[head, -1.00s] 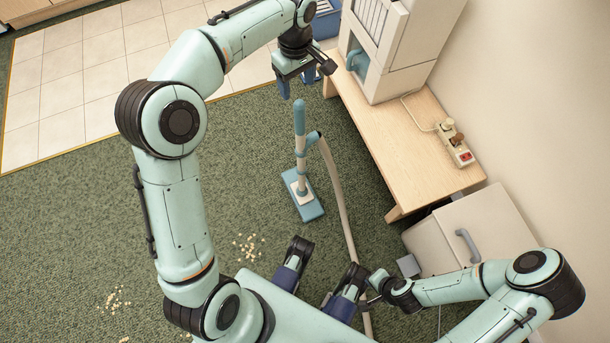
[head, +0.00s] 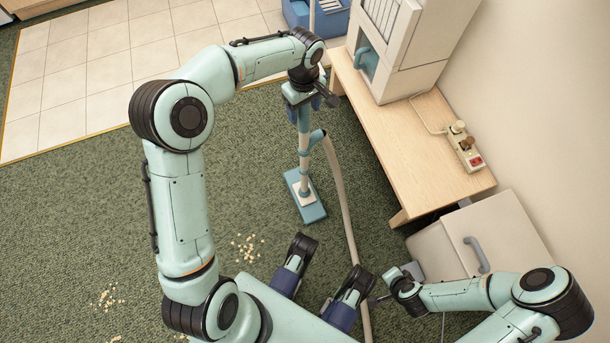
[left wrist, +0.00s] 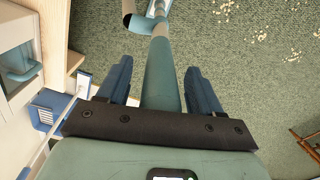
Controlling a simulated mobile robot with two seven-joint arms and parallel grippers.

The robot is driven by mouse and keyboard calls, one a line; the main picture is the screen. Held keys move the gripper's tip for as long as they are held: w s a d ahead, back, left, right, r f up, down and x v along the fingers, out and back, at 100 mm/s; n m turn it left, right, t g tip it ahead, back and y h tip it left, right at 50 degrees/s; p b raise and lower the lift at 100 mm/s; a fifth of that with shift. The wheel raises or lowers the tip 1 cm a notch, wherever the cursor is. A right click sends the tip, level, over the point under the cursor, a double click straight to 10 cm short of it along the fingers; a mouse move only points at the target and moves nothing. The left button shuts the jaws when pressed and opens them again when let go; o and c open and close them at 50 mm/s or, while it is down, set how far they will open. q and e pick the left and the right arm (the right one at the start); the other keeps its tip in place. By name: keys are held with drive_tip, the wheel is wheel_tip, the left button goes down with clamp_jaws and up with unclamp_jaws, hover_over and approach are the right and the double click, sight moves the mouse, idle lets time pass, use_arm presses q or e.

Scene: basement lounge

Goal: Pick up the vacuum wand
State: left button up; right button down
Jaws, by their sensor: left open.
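The vacuum wand (head: 304,160) stands upright on the green carpet, with a blue and white floor head (head: 306,197) at its foot and a beige hose (head: 338,190) joined to its side. My left gripper (head: 302,114) is over the top of the wand and hides its upper end. In the left wrist view the wand's teal handle (left wrist: 162,75) runs between the two blue fingers of the open left gripper (left wrist: 162,88), with a gap on each side. My right gripper (head: 384,297) is low at the right, far from the wand; its jaws are too small to read.
A wooden bench (head: 420,150) with a white machine (head: 400,45) and a small switch box (head: 465,148) stands right of the wand. A white cabinet (head: 490,235) is nearer. Crumbs (head: 247,248) lie on the carpet. Open carpet lies left of the wand.

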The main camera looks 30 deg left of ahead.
use_arm(q)
clamp_jaws()
drive_tip(key=shift+r, duration=0.1)
drive_tip(key=shift+r, duration=0.15)
